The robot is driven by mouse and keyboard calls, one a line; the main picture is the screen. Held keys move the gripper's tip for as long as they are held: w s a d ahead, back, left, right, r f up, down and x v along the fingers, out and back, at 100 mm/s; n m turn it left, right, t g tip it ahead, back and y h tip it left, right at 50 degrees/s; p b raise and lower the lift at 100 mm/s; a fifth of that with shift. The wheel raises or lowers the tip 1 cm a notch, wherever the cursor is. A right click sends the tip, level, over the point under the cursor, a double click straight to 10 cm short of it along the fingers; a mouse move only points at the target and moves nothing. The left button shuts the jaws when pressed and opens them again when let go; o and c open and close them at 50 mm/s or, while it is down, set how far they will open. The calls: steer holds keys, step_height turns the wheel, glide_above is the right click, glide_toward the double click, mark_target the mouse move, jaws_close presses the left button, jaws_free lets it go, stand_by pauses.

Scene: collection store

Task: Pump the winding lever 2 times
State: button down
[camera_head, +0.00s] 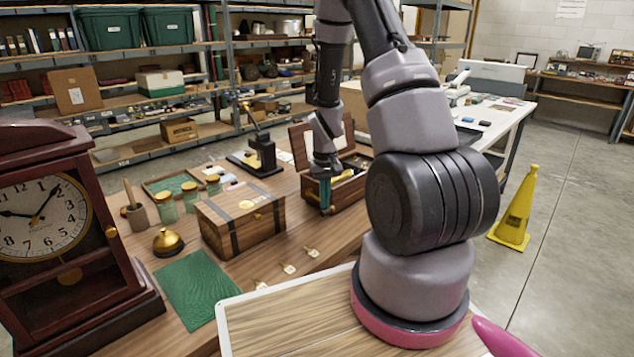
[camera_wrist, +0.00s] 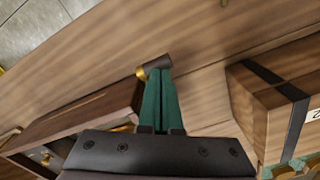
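An open wooden box (camera_head: 347,193) with a raised lid stands on the wooden table right of centre; its edge also shows in the wrist view (camera_wrist: 75,122). A short dark handle with a brass end (camera_wrist: 155,66), apparently the winding lever's grip, lies crosswise at my fingertips beside this box. In the head view my gripper hides most of the lever. My gripper (camera_head: 325,196) points down at the box's front side. Its green fingers (camera_wrist: 159,75) are together, with their tips at the handle. Whether they touch it, I cannot tell.
A closed wooden chest with dark straps (camera_head: 240,222) stands left of the open box. A black lever press (camera_head: 262,152) stands behind. A clock (camera_head: 48,222), brass bell (camera_head: 167,241) and green mat (camera_head: 200,288) are at left. Small brass-tagged pieces (camera_head: 288,268) lie in front.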

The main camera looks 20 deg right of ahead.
steer(key=shift+s+r, duration=0.1)
steer(key=shift+r, duration=1.2)
steer(key=shift+w+a+r, duration=0.1)
steer(key=shift+w+r, duration=0.15)
steer(key=shift+r, duration=0.7)
steer(key=shift+w+a+r, duration=0.1)
steer(key=shift+w+r, duration=0.15)
steer(key=shift+r, duration=0.75)
steer(key=r, duration=0.1)
steer(key=w, duration=0.1)
steer(key=r, duration=0.1)
steer(key=shift+w+a+r, duration=0.3)
steer(key=shift+r, duration=0.05)
steer(key=shift+r, duration=0.1)
